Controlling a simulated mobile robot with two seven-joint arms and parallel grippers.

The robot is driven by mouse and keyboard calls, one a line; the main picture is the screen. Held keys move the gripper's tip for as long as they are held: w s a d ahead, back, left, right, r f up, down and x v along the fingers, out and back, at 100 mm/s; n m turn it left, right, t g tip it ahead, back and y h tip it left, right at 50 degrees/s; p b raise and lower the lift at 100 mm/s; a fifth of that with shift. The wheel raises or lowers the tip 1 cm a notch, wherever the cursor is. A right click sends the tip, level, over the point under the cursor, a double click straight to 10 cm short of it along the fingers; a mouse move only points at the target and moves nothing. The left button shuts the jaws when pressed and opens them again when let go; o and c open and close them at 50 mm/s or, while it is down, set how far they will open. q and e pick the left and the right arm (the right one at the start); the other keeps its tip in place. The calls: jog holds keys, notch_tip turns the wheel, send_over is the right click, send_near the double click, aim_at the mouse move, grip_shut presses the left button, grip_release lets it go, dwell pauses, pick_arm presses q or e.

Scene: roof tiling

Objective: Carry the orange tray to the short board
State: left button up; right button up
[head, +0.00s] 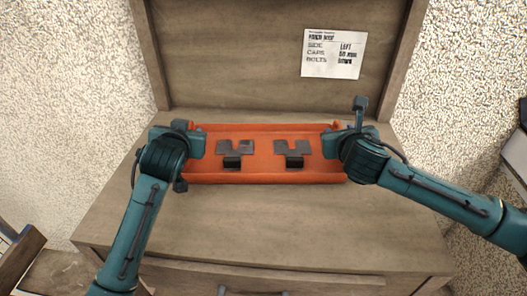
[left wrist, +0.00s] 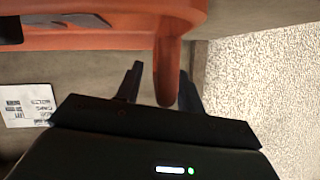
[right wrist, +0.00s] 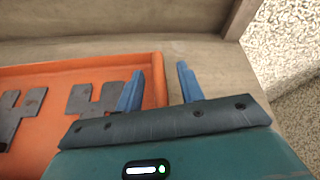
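The orange tray (head: 262,179) lies on a wooden cabinet top. In it are two dark grey notched plates (head: 234,147) (head: 292,147) and two small black blocks (head: 232,162) (head: 288,162). My left gripper (head: 200,142) is at the tray's left end. In the left wrist view its open fingers (left wrist: 160,70) stand on either side of an orange bar of the tray (left wrist: 167,80), with a gap on one side. My right gripper (head: 332,145) is at the right end. Its fingers (right wrist: 160,68) are apart, one over the tray's inside and one outside the end wall. I cannot identify the short board.
The cabinet top (head: 270,220) in front of the tray is clear. A wooden piece (head: 18,262) shows at the lower left. Rough pale walls flank the cabinet.

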pick_arm(q)
jog(key=shift+c, duration=0.6)
pick_arm(e)
jog(key=shift+c, duration=0.6)
pick_arm(q)
grip_shut()
pick_arm(e)
grip_shut()
